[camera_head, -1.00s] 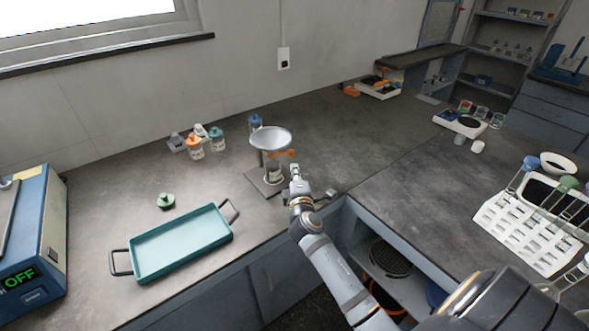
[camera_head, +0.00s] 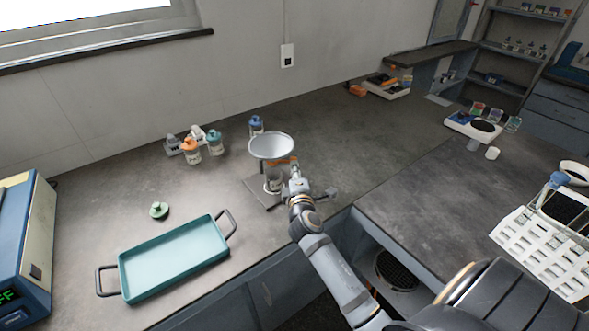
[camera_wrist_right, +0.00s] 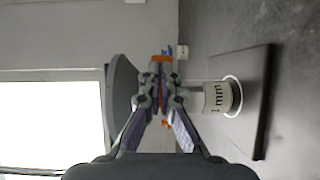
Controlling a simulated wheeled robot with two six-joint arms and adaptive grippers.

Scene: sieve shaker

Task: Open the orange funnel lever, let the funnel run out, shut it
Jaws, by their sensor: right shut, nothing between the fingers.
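The pale grey funnel (camera_head: 271,146) stands upright on its stand, whose dark base plate (camera_head: 256,190) lies on the bench. The orange lever (camera_head: 284,161) sits under the funnel cone. Orange parts also show at the fingertips in the right wrist view (camera_wrist_right: 160,58). A jar marked "1 mm" (camera_wrist_right: 217,97) stands on the plate below the funnel. My right gripper (camera_head: 295,172) is shut and empty, close in front of the lever; its fingers partly hide the lever in the right wrist view, and I cannot tell if they touch. My left gripper is not in view.
A teal tray (camera_head: 176,262) lies at the front left, with a green lid (camera_head: 159,210) behind it. Several capped bottles (camera_head: 191,152) stand left of the funnel. A white rack (camera_head: 545,252) is at the right.

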